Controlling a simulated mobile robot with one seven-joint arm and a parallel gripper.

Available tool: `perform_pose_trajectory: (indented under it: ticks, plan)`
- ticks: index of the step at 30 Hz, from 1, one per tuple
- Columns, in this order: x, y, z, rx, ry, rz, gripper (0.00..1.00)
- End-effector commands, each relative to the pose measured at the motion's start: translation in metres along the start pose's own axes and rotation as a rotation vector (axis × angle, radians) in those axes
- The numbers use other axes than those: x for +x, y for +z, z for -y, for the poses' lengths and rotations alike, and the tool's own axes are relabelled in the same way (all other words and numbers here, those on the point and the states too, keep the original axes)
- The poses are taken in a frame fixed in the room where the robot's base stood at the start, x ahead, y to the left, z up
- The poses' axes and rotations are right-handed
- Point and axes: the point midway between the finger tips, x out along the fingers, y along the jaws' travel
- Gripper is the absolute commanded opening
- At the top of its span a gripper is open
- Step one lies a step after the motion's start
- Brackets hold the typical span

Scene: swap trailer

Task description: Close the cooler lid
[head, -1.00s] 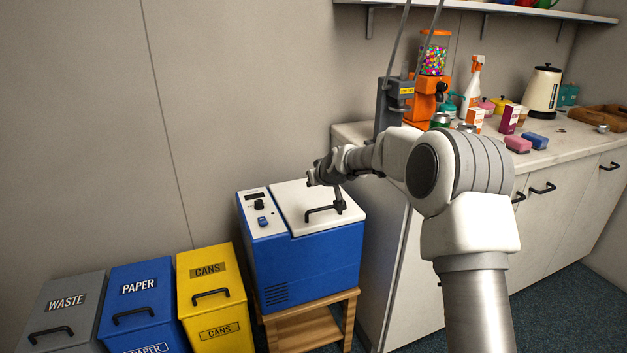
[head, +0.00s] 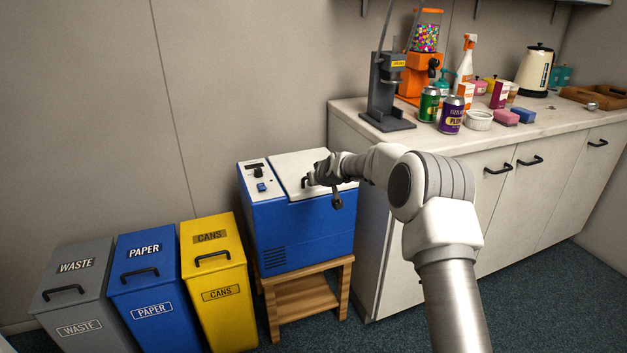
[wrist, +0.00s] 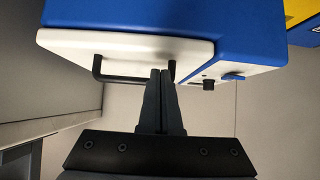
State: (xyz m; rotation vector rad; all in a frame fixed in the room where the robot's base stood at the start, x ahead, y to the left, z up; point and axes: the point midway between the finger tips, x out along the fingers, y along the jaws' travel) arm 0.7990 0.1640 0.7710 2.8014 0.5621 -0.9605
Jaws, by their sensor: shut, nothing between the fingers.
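The blue cooler (head: 295,238) stands on a small wooden stand. Its white lid (head: 296,163) lies flat on the top, with no clear gap showing. In the wrist view the lid (wrist: 120,47) and the blue body (wrist: 150,14) show at the top. A black handle (wrist: 122,80) stands out from the lid. My gripper (head: 313,180) is over the front of the lid, partly hiding the handle. In the wrist view its fingers (wrist: 161,75) are together and empty, with the tips at the handle's right part; I cannot tell whether they touch it.
Grey waste (head: 78,290), blue paper (head: 150,285) and yellow cans (head: 215,275) bins stand left of the cooler. A cabinet with a counter (head: 350,112) is to the right, holding cans, a dispenser and a kettle (head: 535,70). Carpet (head: 480,310) in front is free.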

Motion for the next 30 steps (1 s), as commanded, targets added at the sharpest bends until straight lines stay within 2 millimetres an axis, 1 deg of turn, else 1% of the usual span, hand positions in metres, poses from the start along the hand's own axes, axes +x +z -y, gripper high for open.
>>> perform_pose_trajectory:
  ticks: [3,9,30]
  plan:
    - [0.007,0.003,-0.001,0.000,0.000,0.000,0.00]
    - [0.012,0.005,-0.002,-0.001,0.000,0.000,0.00]
    - [0.014,0.007,-0.002,-0.001,0.000,0.001,0.00]
